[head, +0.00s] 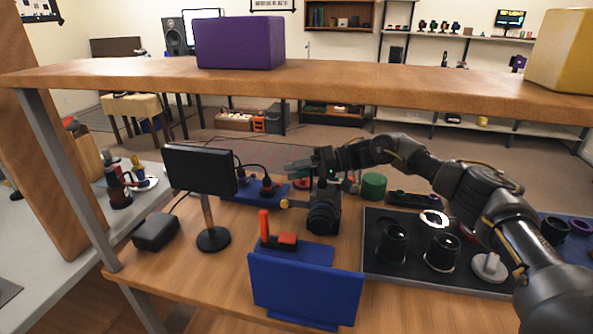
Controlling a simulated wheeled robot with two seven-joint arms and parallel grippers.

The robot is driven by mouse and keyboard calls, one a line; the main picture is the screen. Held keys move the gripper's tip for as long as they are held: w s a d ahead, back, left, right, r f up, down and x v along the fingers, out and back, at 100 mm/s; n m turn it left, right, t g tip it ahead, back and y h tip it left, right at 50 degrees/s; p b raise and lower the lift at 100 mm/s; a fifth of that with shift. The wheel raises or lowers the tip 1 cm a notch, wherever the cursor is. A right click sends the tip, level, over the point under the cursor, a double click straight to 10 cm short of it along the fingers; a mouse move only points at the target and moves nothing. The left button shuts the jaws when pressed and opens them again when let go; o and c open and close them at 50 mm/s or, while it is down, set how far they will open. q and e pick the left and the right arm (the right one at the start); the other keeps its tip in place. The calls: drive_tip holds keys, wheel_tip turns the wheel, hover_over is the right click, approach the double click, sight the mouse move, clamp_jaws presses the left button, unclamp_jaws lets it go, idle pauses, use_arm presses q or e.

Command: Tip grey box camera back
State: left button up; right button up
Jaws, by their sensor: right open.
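A dark grey box-shaped camera (325,209) with a round lens at its front stands on the wooden table, near the middle. My right gripper (312,165) is just above and behind it, reached from the right by my arm. It is open; I cannot tell whether its fingers touch the camera. The gripper and wrist hide part of the area behind the camera. My left gripper is not in view.
A small monitor (200,169) and black box (156,232) are left. A dark mat (385,262) with lenses lies right. A wooden shelf (400,84) spans above.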

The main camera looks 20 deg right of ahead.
clamp_jaws()
idle(0.3)
drive_tip(key=shift+w, duration=0.1)
